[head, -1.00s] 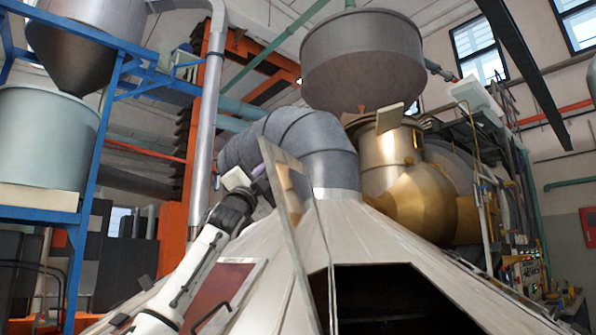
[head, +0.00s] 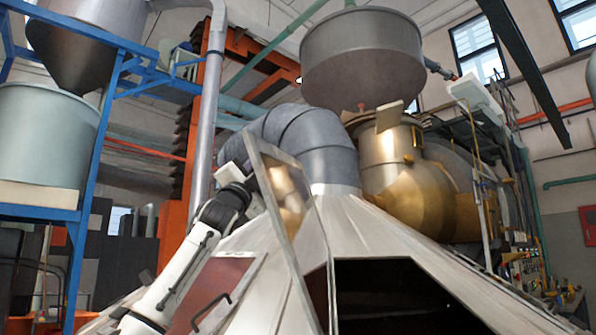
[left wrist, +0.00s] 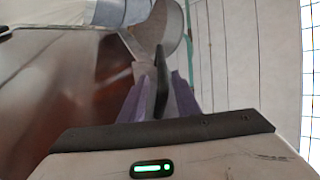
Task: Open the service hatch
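The service hatch door (head: 293,262), a pale framed panel with a window, stands raised on edge on the sloping white hood (head: 345,215). A dark opening (head: 390,297) shows in the hood to its right. My left arm reaches up along the door's left side. My left gripper is mostly hidden behind the door's upper part in the head view. In the left wrist view, the purple fingers of my left gripper (left wrist: 161,90) are closed around a dark handle (left wrist: 161,65). My right gripper is not in view.
A second hatch panel (head: 222,282) with a reddish window and a black handle lies flat on the hood's left face, beside my left arm. A large grey bent duct (head: 325,150) rises close behind the door. A blue frame (head: 93,170) stands at left.

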